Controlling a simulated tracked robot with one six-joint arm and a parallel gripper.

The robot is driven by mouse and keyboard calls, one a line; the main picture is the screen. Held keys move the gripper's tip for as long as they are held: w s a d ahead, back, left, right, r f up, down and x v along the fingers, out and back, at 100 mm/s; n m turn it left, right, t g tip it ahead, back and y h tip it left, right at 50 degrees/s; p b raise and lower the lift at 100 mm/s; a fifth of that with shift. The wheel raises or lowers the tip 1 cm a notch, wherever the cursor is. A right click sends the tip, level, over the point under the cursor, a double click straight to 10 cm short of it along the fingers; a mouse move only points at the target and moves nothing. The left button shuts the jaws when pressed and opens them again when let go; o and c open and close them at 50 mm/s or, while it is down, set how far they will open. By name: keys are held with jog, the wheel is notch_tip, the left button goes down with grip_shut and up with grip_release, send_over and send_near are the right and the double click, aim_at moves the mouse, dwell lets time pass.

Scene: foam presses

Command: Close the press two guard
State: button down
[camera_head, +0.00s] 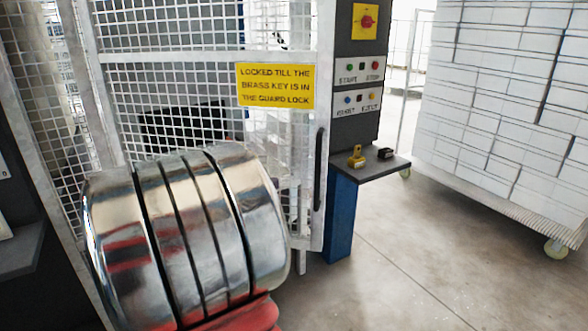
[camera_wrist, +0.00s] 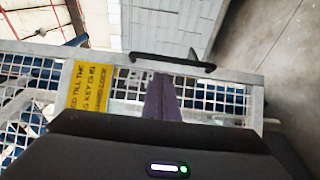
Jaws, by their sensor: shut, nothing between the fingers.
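The guard (camera_head: 185,57) is a white-framed mesh door in front of me, with a yellow sign (camera_head: 276,86) about a brass key and the guard lock. Its black vertical handle (camera_head: 319,168) is on the right edge, beside the control column. I cannot tell whether the guard is fully shut. In the wrist view the handle (camera_wrist: 172,62) runs across the top of the guard frame (camera_wrist: 225,76). My gripper (camera_wrist: 162,78) is shut and empty, its purple fingers pointing towards the handle; contact cannot be told. In the head view the gripper is not visible.
A control column (camera_head: 358,60) with a red switch and buttons stands right of the guard. Its shelf (camera_head: 375,166) holds a yellow key-like piece (camera_head: 356,156) and a small dark block (camera_head: 385,153). A wheeled stack of white blocks (camera_head: 515,90) stands right. The floor between is clear.

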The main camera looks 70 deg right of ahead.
aim_at(316, 164)
jog(key=shift+s+d, duration=0.1)
jog(key=shift+d, duration=0.05)
jog(key=x, duration=1.3)
jog(key=shift+s+d+f, duration=0.1)
jog(key=shift+s+d, duration=0.05)
jog(key=shift+d, duration=0.15)
